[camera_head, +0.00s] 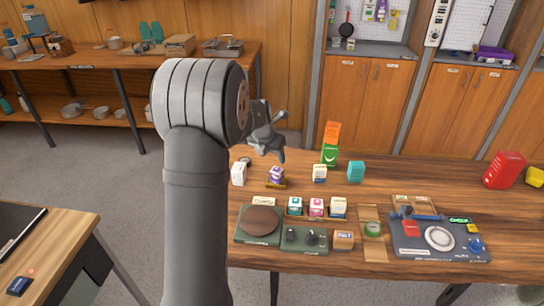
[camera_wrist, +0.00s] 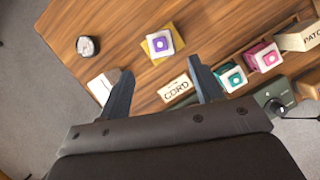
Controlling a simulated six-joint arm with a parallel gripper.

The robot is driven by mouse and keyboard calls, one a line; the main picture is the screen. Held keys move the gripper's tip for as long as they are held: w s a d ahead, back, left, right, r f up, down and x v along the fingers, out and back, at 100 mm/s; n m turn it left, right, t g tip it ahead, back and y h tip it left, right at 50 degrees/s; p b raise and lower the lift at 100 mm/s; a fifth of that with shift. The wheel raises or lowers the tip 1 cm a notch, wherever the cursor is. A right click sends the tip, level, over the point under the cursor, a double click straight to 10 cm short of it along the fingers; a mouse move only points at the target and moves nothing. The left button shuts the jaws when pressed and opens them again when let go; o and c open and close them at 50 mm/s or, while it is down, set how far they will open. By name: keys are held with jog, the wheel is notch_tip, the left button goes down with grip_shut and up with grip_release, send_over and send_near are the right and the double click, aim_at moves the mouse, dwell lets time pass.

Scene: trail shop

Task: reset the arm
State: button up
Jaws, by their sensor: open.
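My gripper (camera_head: 276,137) is held up in the air over the back left part of the wooden work table, left of the middle of the head view. Its two fingers are spread apart. In the wrist view the gripper (camera_wrist: 160,66) shows nothing between its fingers but the table top lower down and the CORD label (camera_wrist: 176,88). My arm stands upright in the head view and hides part of the table's left side.
Below the gripper are a purple-and-white box (camera_head: 276,175), a white box (camera_head: 238,174) and a dark round item (camera_wrist: 88,46). An orange box (camera_head: 332,132) stands on a green one. Several small cartons, a green device (camera_head: 304,240) and a blue-grey console (camera_head: 440,238) fill the front.

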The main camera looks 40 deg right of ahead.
aim_at(277, 168)
jog(key=x, duration=1.2)
jog(key=shift+f, duration=0.3)
jog(key=shift+r, duration=1.3)
